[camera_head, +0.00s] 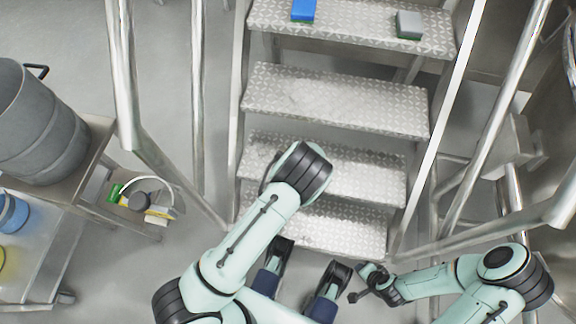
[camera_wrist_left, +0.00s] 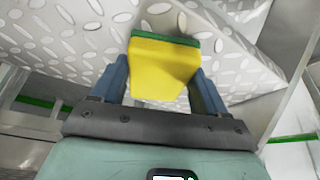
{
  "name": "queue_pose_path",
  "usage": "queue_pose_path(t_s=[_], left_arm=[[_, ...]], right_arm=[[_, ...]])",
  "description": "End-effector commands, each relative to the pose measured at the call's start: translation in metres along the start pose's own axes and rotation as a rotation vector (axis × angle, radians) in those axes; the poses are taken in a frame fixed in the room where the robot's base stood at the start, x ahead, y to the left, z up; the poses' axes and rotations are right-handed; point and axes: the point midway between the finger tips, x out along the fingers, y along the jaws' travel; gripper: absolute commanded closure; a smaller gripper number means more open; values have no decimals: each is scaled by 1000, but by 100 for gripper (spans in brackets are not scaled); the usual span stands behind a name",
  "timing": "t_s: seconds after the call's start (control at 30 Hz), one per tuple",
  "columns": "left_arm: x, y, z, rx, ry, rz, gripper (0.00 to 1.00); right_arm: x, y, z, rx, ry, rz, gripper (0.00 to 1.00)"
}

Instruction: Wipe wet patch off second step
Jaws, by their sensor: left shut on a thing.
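A metal stair with several diamond-plate treads rises in front of me. The second tread from the bottom (camera_head: 365,170) is partly hidden by my left arm. A faint smudged area shows on the tread above it (camera_head: 310,96); I cannot tell clearly where the wet patch lies. My left gripper (camera_wrist_left: 165,85) is shut on a yellow sponge (camera_wrist_left: 162,68) with a green scrub side, held against or just above a tread; contact is unclear. In the head view this gripper and sponge are hidden behind my arm. My right gripper (camera_head: 364,283) is open and empty, low before the stair.
A blue sponge (camera_head: 304,10) and a grey sponge with green underside (camera_head: 409,25) lie on the top tread. Metal handrails (camera_head: 128,80) flank the stair. On the left, a trolley (camera_head: 85,205) carries a steel drum (camera_head: 38,125); a caddy (camera_head: 145,203) sits beside it.

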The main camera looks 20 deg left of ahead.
Motion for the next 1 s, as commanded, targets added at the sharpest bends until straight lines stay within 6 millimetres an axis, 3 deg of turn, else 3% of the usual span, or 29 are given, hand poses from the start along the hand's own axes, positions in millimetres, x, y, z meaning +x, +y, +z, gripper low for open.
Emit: queue_pose_path(t_s=[1.0], left_arm=[[-6,60,25,3,-7,0,51]], right_arm=[[6,2,1,0,-2,1,57]])
